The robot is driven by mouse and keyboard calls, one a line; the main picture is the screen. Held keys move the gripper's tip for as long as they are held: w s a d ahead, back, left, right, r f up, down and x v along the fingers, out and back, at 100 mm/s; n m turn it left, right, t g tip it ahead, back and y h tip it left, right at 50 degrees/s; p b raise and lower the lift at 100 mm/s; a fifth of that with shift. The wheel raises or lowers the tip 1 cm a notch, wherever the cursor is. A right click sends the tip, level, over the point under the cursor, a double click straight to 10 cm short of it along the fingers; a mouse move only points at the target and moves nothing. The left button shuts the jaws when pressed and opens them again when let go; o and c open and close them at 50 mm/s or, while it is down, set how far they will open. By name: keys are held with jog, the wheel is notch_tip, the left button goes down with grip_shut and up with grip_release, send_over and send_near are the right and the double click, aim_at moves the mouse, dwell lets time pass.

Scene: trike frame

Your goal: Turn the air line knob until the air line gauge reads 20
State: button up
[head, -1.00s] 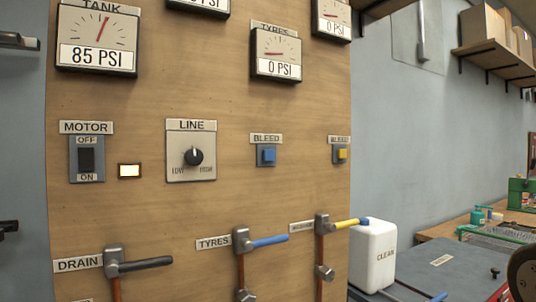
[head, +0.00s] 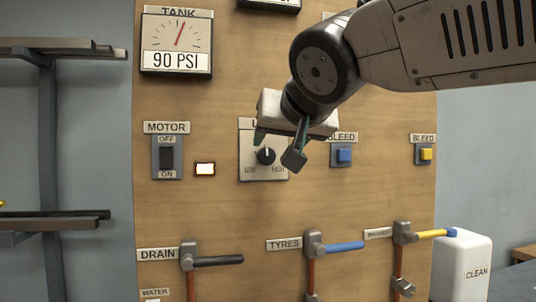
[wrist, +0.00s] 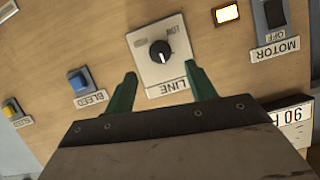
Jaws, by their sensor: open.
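The air line knob (head: 266,156) is a round black dial with a white mark on a grey LINE plate (head: 250,172) marked LOW and HIGH. Its mark points roughly upward in the head view. It shows whole in the wrist view (wrist: 160,53), where the picture is upside down. My gripper (head: 277,148) is open and empty in front of the plate. In the wrist view its green fingers (wrist: 162,82) are spread to either side, short of the knob in the picture. A gauge cut off at the top (head: 270,4) shows no readable value; the line gauge's reading is not visible.
The tank gauge (head: 176,45) reads 90 PSI. A motor switch (head: 166,157) and lit lamp (head: 205,169) are left of the plate. Blue (head: 344,155) and yellow (head: 425,153) bleed buttons are to the right. Lever valves, including the drain lever (head: 218,261), stick out below.

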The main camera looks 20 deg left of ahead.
aim_at(268, 155)
jog(key=x, duration=0.7)
jog(key=shift+w+a+f, duration=0.1)
jog(key=shift+w+a, duration=0.05)
jog(key=shift+a, duration=0.1)
jog(key=c, duration=1)
